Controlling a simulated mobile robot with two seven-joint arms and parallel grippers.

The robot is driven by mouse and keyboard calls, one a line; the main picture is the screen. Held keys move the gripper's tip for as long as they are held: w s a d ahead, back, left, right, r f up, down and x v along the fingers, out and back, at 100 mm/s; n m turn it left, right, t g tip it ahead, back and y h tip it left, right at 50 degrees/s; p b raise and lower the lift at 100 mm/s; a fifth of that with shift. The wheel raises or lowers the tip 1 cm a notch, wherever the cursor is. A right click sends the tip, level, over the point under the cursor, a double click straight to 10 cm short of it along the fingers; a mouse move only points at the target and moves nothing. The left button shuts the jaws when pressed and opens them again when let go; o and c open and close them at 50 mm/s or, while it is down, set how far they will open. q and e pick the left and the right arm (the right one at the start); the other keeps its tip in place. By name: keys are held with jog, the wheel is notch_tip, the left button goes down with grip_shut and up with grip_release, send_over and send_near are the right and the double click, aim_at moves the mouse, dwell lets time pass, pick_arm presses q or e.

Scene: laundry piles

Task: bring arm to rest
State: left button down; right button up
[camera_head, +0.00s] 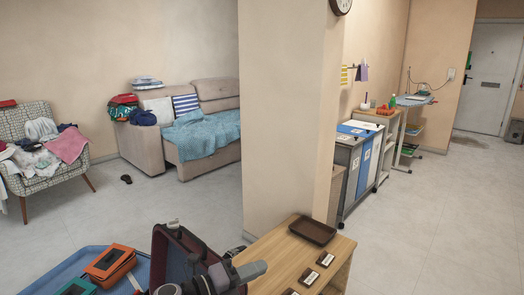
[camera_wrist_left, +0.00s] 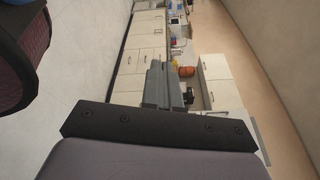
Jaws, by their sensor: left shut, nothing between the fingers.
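My left gripper (camera_head: 240,272) is at the bottom middle of the head view, in front of an open dark suitcase-like case (camera_head: 182,250). It is shut with nothing held between its fingers. It is left of the wooden table's front part and looks apart from the table. In the left wrist view, a dark plate and a grey-purple surface fill the bottom and hide much of the view. My right gripper is not in view.
A wooden table (camera_head: 275,252) with a brown tray (camera_head: 313,229) and small dark-and-white cards stands right. A blue surface (camera_head: 60,275) holds an orange case (camera_head: 109,262) and a teal one. A pillar (camera_head: 283,120) rises behind.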

pick_arm(q)
jog(key=s+a+f+n+y, duration=0.4)
jog(key=s+a+f+n, duration=0.1)
jog(key=s+n, duration=0.4)
jog(key=s+a+f+n+y+p, duration=0.1)
jog(key=s+a+f+n+y, duration=0.3)
jog(key=s+n, duration=0.6)
jog(key=s+a+f+n+t+y, duration=0.1)
jog(key=s+a+f+n+y, duration=0.3)
jog(key=s+a+f+n, duration=0.4)
jog(key=s+a+n, duration=0.1)
jog(key=n, duration=0.2)
jog(key=shift+s+a+f+y+p, duration=0.2)
jog(key=shift+s+a+y+p, duration=0.05)
jog(key=shift+y+p, duration=0.15)
